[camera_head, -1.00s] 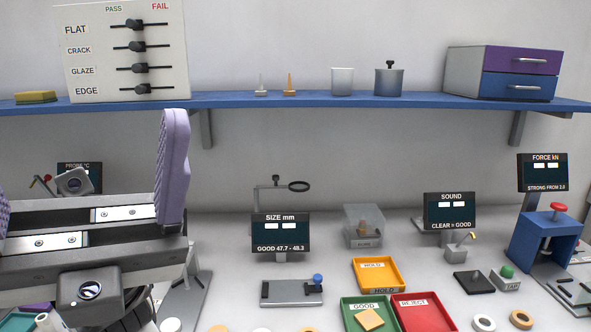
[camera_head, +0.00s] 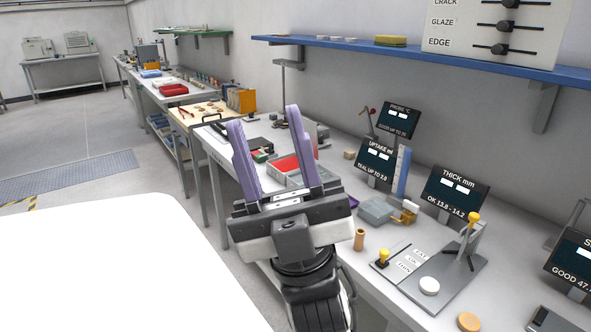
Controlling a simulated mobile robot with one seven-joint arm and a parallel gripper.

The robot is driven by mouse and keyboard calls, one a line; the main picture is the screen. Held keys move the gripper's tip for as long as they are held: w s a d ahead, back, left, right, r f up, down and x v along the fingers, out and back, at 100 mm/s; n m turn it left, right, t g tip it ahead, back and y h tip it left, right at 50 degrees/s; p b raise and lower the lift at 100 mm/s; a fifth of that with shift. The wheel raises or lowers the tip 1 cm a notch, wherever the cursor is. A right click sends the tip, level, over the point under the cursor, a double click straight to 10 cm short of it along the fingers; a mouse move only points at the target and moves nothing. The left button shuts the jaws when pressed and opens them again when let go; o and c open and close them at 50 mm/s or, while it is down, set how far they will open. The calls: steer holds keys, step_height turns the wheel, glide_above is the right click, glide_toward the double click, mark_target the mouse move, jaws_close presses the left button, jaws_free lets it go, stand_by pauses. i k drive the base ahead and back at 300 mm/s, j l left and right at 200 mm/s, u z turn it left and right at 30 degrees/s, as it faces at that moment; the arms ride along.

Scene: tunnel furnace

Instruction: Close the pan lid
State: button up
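I cannot pick out a pan or its lid for certain in this view. A small grey box (camera_head: 377,210) sits on the bench right of my gripper, below the UPTAKE display. Whether it is the pan, and how any lid on it stands, I cannot tell. My gripper (camera_head: 264,116) points away from me over the bench's left edge. Its two purple fingers are wide apart with nothing between them. The gripper body and wrist hide part of the bench.
A thickness gauge (camera_head: 440,270) with yellow knobs stands at the lower right; a tan cylinder (camera_head: 359,240) is nearer my wrist. Display screens (camera_head: 455,192) line the back under the blue shelf (camera_head: 400,55). Another bench (camera_head: 205,112) lies beyond. Open floor (camera_head: 80,150) is at the left.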

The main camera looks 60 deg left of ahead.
mark_target(309, 127)
steer(key=u, duration=1.65)
steer(key=i+j+z, duration=0.3)
steer(key=j, duration=0.3)
steer(key=i+j+z, duration=0.3)
steer(key=j, duration=0.45)
steer(key=i+j+z, duration=0.3)
steer(key=j, duration=0.45)
steer(key=i+j+z, duration=0.15)
steer(key=j, duration=0.25)
